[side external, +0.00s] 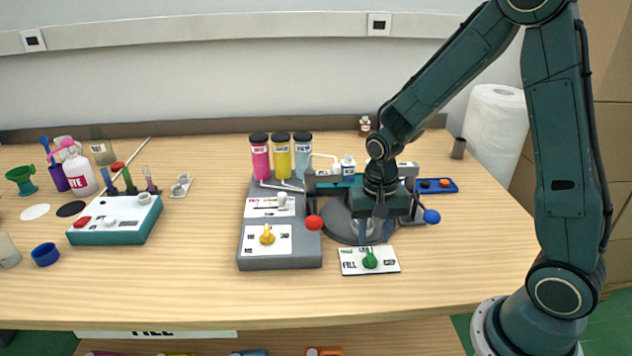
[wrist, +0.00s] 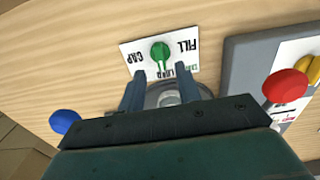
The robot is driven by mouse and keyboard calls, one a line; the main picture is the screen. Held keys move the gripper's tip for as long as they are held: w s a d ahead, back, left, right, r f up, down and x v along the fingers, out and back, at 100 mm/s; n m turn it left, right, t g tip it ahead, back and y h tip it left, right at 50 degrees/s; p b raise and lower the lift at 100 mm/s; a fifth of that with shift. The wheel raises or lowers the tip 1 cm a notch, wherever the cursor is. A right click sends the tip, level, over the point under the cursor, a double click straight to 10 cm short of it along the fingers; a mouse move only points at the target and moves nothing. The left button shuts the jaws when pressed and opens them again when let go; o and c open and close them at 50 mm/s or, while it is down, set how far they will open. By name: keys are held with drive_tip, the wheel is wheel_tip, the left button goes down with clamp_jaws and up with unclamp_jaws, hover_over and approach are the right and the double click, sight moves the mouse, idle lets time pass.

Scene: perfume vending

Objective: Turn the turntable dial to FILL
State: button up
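The green dial (side external: 370,260) sits on a white label plate (side external: 347,268) at the front of the grey round turntable (side external: 338,228). In the wrist view the dial (wrist: 160,52) is just beyond my fingertips, with FILL printed to its right, CAP to its left and LOAD below it, partly hidden. Its exact pointing is hard to tell; the knob appears upright toward LOAD. My gripper (side external: 376,238) is over the turntable, behind the dial; in the wrist view (wrist: 160,76) its two fingers are apart, with nothing gripped. A shiny round part (wrist: 169,98) shows between and below them.
A grey station with a yellow dial (side external: 267,235) and three coloured bottles (side external: 281,157) stands left of the turntable. A red ball (side external: 314,222) and a blue ball (side external: 432,216) flank my gripper. The table in front of the dial plate is clear.

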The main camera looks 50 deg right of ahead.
sight(371, 253)
drive_tip(key=shift+f, duration=2.55)
drive_tip(key=shift+c, duration=0.4)
clamp_jaws()
